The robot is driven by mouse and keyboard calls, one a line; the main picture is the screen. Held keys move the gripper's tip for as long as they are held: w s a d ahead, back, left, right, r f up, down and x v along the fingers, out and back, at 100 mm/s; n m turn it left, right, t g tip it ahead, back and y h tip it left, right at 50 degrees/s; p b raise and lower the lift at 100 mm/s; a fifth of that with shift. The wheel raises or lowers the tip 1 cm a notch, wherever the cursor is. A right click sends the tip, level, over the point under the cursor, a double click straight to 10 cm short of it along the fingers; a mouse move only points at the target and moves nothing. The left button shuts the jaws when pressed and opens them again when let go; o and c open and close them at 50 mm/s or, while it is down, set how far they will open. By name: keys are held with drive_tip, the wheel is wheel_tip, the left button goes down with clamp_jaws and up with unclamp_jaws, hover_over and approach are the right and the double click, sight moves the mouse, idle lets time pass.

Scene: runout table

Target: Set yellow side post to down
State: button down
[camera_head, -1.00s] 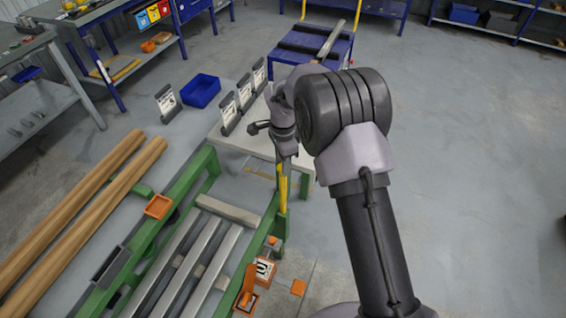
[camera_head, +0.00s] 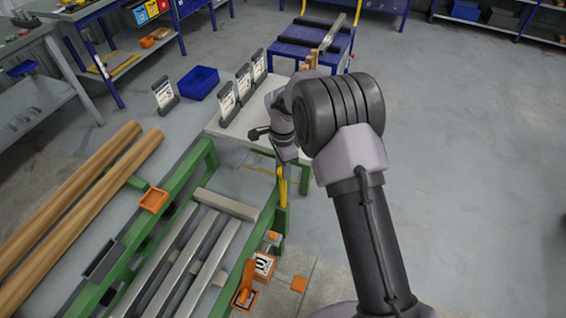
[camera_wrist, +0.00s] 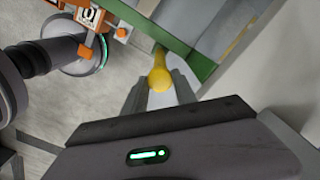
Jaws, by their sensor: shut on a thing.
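The yellow side post (camera_head: 282,190) stands at the far right corner of the green roller frame, at the end of the rollers. My gripper (camera_head: 284,168) is at its upper end. In the wrist view, the post's rounded yellow end (camera_wrist: 160,79) lies between my two fingers (camera_wrist: 163,92), which are shut on it. The green frame beam (camera_wrist: 180,45) runs close behind the fingertips. The post's lower part is partly hidden by the frame and my fingers in the head view.
A grey table (camera_head: 240,130) with several upright label cards adjoins the frame's far end. A white and orange control box (camera_head: 263,265) sits by the frame's near right side. Long wooden poles (camera_head: 75,215) lie at left. The floor at right is clear.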

sight(283, 191)
wheel_tip(283, 191, down, 13)
drive_tip(key=b, duration=0.7)
drive_tip(key=shift+f, duration=0.3)
drive_tip(key=shift+s, duration=0.1)
drive_tip(key=c, duration=1)
unclamp_jaws()
drive_tip(key=shift+f, duration=0.15)
wheel_tip(283, 191, up, 18)
drive_tip(key=p, duration=0.6)
drive_tip(key=shift+f, duration=0.15)
